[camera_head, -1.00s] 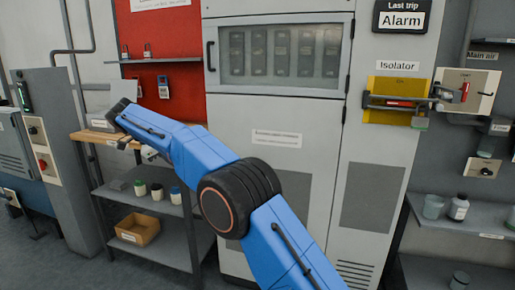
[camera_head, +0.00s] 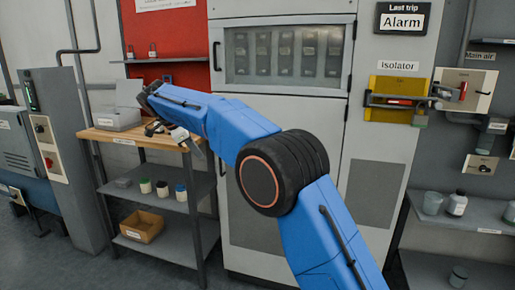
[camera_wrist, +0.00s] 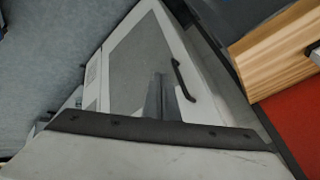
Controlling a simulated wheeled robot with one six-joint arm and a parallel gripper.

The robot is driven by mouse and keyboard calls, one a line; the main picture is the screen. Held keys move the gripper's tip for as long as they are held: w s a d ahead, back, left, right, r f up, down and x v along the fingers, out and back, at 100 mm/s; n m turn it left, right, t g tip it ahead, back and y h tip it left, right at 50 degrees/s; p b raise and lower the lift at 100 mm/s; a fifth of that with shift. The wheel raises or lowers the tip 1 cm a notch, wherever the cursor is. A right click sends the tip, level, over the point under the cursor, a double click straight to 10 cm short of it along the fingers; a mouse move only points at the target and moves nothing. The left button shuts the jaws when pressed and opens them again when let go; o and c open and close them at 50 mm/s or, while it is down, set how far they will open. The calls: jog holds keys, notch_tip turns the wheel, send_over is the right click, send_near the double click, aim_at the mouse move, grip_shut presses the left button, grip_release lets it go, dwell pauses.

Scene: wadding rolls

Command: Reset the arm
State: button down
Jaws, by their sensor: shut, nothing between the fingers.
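My blue arm (camera_head: 240,130) reaches from the lower right up and left in the head view, bent at a thick black joint. My gripper (camera_head: 178,134) hangs below the arm's far end, near the right end of a wooden-topped bench (camera_head: 128,138). It holds nothing that I can see. In the wrist view, my gripper's grey fingers (camera_wrist: 161,97) show close together in front of the pale cabinet, with no object between them. Part of the red board is hidden behind the arm.
A grey cabinet (camera_head: 270,107) stands behind the arm. A grey box (camera_head: 117,118) is on the bench; several small jars and a cardboard tray (camera_head: 142,226) are on shelves below. A yellow isolator panel (camera_head: 398,99) is at right. Floor at lower left is open.

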jog(key=s+d+r+n, duration=0.2)
jog(key=s+d, duration=0.1)
jog(key=d, duration=0.6)
jog(key=s+d+r+n+g+y, duration=0.1)
jog(key=s+d+r, duration=0.15)
jog(key=d, duration=0.65)
jog(key=s+d+r+n, duration=0.15)
jog(key=s+d, duration=0.25)
jog(key=d, duration=0.5)
jog(key=s+d+f+n+y, duration=0.1)
jog(key=s+d+f+n, duration=0.15)
jog(key=s+d, duration=0.65)
jog(key=s+d+f+n+y, duration=0.1)
jog(key=s+d+f+n, duration=0.15)
jog(key=s+d, duration=0.45)
jog(key=s+d+f+n, duration=0.1)
jog(key=s+d+f, duration=0.35)
jog(key=s, duration=0.45)
jog(key=s+d+f+n, duration=0.3)
jog(key=s+d+f, duration=0.1)
jog(key=s+f, duration=0.7)
jog(key=shift+s+y, duration=0.4)
jog(key=shift+s, duration=1.2)
jog(key=shift+a, duration=0.1)
